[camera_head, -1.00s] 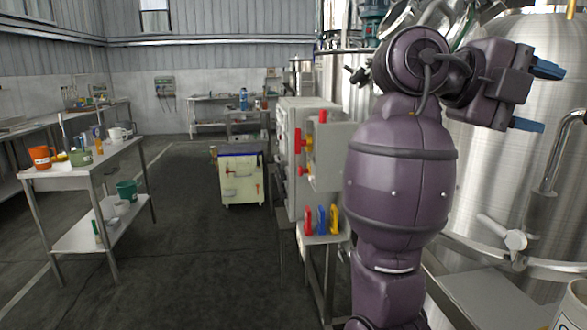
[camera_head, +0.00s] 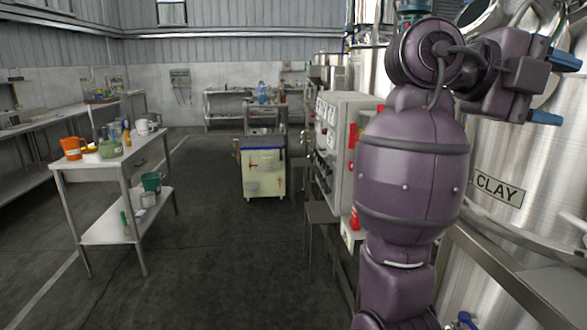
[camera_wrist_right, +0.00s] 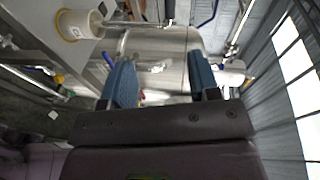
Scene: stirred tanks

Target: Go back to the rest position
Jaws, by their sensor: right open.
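My right arm stands raised at the right of the head view, bent at the top. Its right gripper (camera_head: 556,88) points to the right, with two blue fingers apart and nothing between them. In the right wrist view the right gripper (camera_wrist_right: 162,82) also shows open and empty, its blue fingers spread in front of a steel tank (camera_wrist_right: 165,45). My left gripper is in neither view.
A steel tank labelled CLAY (camera_head: 498,189) stands close behind my right arm. A grey control cabinet (camera_head: 338,135) is partly hidden by the arm. A table with mugs (camera_head: 108,163) stands at left, and a cream cart (camera_head: 263,172) ahead. The floor (camera_head: 215,240) between them is clear.

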